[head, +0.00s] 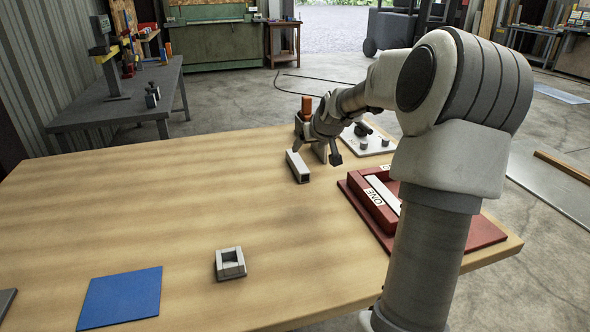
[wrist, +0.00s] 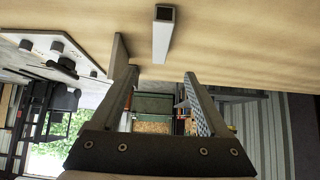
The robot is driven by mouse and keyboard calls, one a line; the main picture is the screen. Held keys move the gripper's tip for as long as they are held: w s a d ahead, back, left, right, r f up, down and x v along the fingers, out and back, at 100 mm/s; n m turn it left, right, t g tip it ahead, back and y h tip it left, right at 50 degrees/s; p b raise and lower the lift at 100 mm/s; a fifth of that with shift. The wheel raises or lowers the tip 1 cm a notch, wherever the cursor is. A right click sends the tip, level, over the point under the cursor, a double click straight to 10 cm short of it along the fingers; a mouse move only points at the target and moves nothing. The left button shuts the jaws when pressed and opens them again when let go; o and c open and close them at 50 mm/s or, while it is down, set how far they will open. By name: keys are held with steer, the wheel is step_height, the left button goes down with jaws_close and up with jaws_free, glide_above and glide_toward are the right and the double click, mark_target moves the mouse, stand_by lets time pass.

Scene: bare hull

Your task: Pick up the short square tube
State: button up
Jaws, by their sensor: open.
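The short square tube (head: 297,166) is a light grey hollow tube lying on the wooden table, its dark square opening facing the head camera. In the wrist view the tube (wrist: 162,40) lies just past the fingertips, in line with the gap between them. My gripper (head: 317,152) is at the tube's far end, beside it in the head view. In the wrist view my gripper (wrist: 161,74) has its two fingers wide apart with nothing between them. Part of the gripper is hard to make out in the head view.
A thin upright plate (wrist: 119,56) stands close to the left finger in the wrist view. A white board with dark knobs (head: 367,139) lies behind, right. A red tray (head: 354,204) is at right. A grey square-holed block (head: 230,264) and blue mat (head: 120,297) lie in front.

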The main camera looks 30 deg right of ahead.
mark_target(297, 160)
steer(key=b+x, duration=0.4)
steer(key=x, duration=1.1)
steer(key=shift+w+f, duration=0.1)
steer(key=shift+w, duration=0.1)
steer(key=shift+a, duration=0.1)
steer(key=shift+c, duration=0.3)
jaws_close()
